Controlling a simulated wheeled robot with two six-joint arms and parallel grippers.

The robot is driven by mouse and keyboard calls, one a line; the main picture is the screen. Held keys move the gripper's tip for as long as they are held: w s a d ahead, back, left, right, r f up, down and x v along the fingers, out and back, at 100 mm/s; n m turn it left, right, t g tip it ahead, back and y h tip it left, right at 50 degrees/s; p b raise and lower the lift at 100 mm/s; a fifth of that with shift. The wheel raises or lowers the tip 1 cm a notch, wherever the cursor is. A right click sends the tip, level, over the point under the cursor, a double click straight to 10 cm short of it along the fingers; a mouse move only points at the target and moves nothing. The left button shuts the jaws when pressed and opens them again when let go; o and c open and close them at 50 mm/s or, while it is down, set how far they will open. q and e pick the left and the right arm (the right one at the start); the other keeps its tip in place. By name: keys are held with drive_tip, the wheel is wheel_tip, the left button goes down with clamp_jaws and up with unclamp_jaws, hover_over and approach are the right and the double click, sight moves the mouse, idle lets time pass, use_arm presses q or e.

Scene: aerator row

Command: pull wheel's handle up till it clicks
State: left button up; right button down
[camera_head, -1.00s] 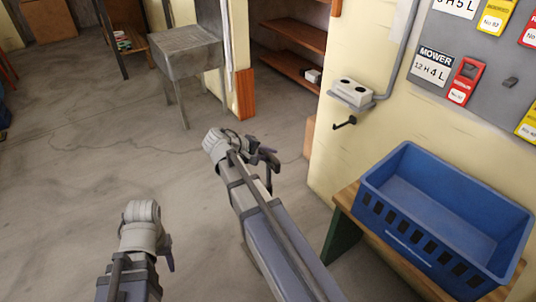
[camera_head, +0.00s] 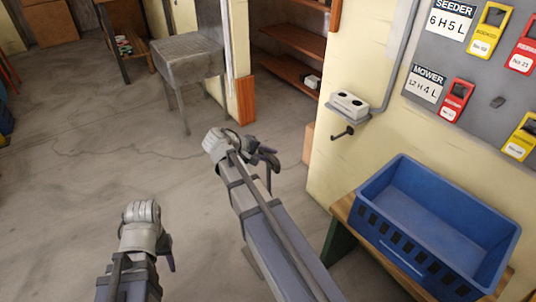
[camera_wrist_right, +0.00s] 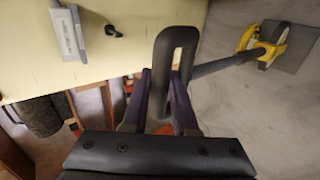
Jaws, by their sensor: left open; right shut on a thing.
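My right gripper (camera_head: 266,157) is out in front over the concrete floor in the head view. In the right wrist view its purple fingers (camera_wrist_right: 172,104) are shut on a black loop handle (camera_wrist_right: 161,58). A dark shaft (camera_wrist_right: 228,63) runs from beside the loop to a yellow fork-like part (camera_wrist_right: 262,38) at upper right, which looks like the wheel end. The wheel itself is hard to make out. In the head view the handle is small and partly hidden by my gripper. My left gripper (camera_head: 168,257) is low at left, apart from everything, its fingers mostly hidden.
A blue crate (camera_head: 390,245) stands on a wooden bench (camera_head: 344,208) at right. Above are a grey wall box (camera_head: 349,103), a dark wall hook (camera_head: 343,132) and a tag board (camera_head: 480,95). A metal table (camera_head: 186,60) stands at the back.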

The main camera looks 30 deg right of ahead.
drive_tip(key=shift+r+p, duration=2.6)
drive_tip(key=shift+r, duration=0.25)
drive_tip(key=c, duration=0.6)
unclamp_jaws()
drive_tip(key=shift+f, duration=0.15)
drive_tip(key=shift+c, duration=0.2)
drive_tip(key=p+v, duration=0.5)
drive_tip(key=v, duration=0.4)
